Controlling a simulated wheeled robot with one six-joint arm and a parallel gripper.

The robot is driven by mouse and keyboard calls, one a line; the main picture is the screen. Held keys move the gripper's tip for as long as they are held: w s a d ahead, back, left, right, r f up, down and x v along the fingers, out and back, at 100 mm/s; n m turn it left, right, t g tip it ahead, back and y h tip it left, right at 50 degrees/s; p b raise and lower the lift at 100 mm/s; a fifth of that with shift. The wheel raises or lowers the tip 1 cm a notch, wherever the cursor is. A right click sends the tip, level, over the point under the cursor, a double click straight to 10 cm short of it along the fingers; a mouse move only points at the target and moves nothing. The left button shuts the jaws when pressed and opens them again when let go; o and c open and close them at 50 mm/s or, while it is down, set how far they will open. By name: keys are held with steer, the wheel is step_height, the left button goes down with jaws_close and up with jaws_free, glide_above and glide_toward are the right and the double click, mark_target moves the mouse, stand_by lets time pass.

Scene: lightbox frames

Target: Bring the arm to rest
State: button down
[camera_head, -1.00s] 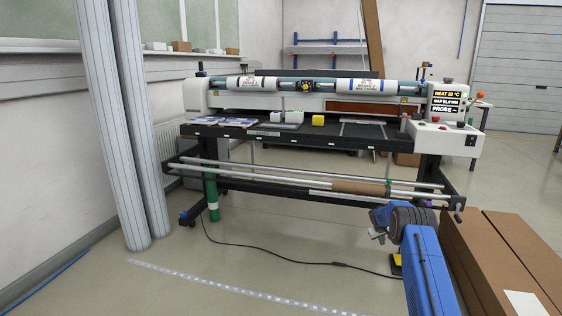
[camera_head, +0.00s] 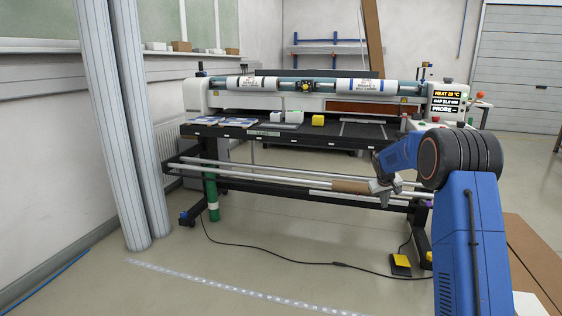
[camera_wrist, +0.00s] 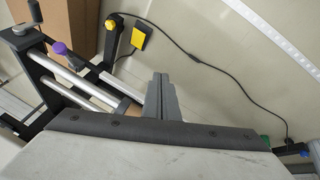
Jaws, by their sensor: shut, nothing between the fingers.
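My gripper (camera_head: 383,190) is grey and hangs at the end of my bent blue arm, in front of the machine's lower rails in the head view. In the wrist view its two grey fingers (camera_wrist: 160,97) are together with nothing between them. The fingers point down past the rails toward the floor. I cannot tell how far the gripper is from the rails.
The long laminating machine (camera_head: 265,103) has a black table (camera_head: 350,131) and silver rails (camera_head: 270,174) below. A yellow pedal (camera_head: 401,261) and black cable (camera_head: 300,262) lie on the floor. Brown boxes (camera_head: 535,262) stand at lower right.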

steer(key=s+a+r, duration=0.3)
steer(key=s+r, duration=0.3)
steer(key=s, duration=0.4)
steer(key=s+a+r+y, duration=0.1)
steer(key=s+a+r, duration=0.4)
steer(key=s, duration=0.6)
steer(key=s+a+r, duration=0.2)
steer(key=s+r, duration=0.5)
steer(key=s, duration=0.3)
steer(key=s+a+f, duration=0.2)
steer(key=s, duration=1)
steer(key=s+a+f+y, duration=0.1)
steer(key=s+a+f, duration=0.1)
steer(key=s, duration=1)
steer(key=s+a+f+m+y, duration=0.1)
steer(key=s+a+f, duration=0.2)
steer(key=s, duration=0.9)
steer(key=shift+f, duration=0.15)
steer(key=shift+w, duration=0.15)
